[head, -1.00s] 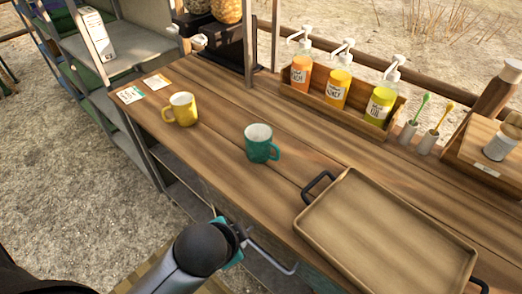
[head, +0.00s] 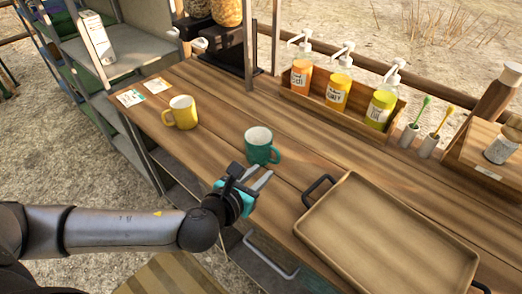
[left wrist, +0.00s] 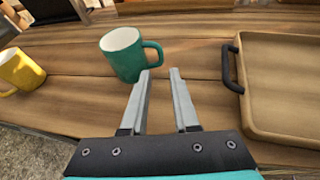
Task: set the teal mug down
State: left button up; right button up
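The teal mug (head: 262,146) stands upright on the wooden counter (head: 200,160), left of the tray, with its handle to the right. It also shows in the left wrist view (left wrist: 122,54), just beyond my fingertips. My left gripper (head: 260,179) is at the counter's front edge, just in front of the mug. In the left wrist view its two fingers (left wrist: 160,78) are apart with nothing between them, and they do not hold the mug. My right gripper is not in view.
A yellow mug (head: 181,113) stands to the left of the teal mug. A wooden tray (head: 385,240) with dark handles lies to the right. A crate of pump bottles (head: 340,110) stands at the back. Bare counter lies between the mugs.

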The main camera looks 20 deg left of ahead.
aim_at(277, 159)
pick_arm(q)
jog(key=b+x, duration=0.2)
jog(key=x, duration=0.7)
jog(key=shift+b+x, duration=0.8)
jog(key=shift+x, duration=1.8)
jog(key=shift+d, duration=0.1)
jog(key=shift+c, duration=0.2)
grip_shut()
